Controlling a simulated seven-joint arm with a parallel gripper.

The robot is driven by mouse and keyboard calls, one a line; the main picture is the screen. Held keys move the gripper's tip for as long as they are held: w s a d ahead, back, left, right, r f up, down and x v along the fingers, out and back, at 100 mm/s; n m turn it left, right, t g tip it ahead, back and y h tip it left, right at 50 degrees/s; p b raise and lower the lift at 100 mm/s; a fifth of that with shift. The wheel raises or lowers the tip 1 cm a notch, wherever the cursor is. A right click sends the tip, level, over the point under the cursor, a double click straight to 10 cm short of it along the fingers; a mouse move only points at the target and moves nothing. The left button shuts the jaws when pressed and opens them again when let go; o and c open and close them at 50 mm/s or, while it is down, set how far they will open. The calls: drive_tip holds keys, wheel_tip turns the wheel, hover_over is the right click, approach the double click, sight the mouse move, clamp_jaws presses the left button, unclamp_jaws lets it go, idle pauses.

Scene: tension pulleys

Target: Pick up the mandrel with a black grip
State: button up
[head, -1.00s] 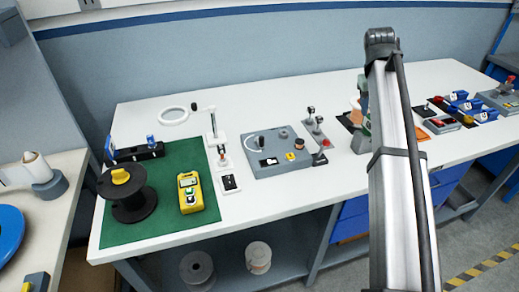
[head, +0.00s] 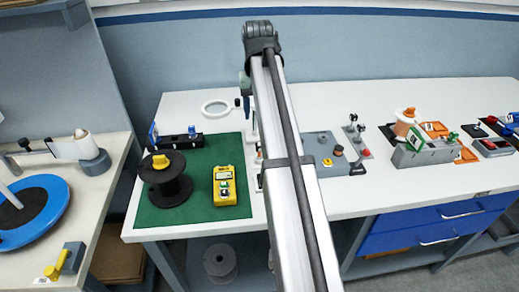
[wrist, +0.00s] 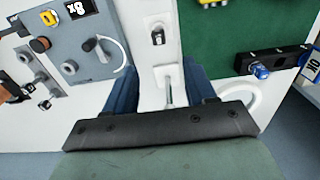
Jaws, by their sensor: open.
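My gripper (wrist: 163,88) shows in the wrist view with its two dark blue fingers apart and nothing visibly clamped between them. A thin metal rod (wrist: 169,90) shows in the gap between the fingers, over a white strip. I cannot tell whether this rod is part of the mandrel, and no black grip can be made out on it. A white plate with a small dark fitting (wrist: 157,37) lies above the gap in the wrist view.
The green mat (head: 205,213) carries a black spool (head: 166,188) and a yellow meter (head: 225,185). A magnifier ring (head: 216,108) stands behind it. A grey panel (head: 322,150) and black-topped posts (head: 361,130) stand right of my arm. An orange spool unit (head: 405,122) sits farther right.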

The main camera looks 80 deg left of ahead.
sight(259, 144)
wheel_tip(259, 144, down, 9)
drive_tip(key=shift+s+r, duration=0.1)
drive_tip(key=shift+r, duration=0.1)
drive_tip(key=shift+w+f, duration=0.15)
drive_tip(key=shift+f, duration=1.15)
drive_tip(key=shift+w+f, duration=0.1)
drive_tip(key=shift+f, duration=1.2)
clamp_jaws()
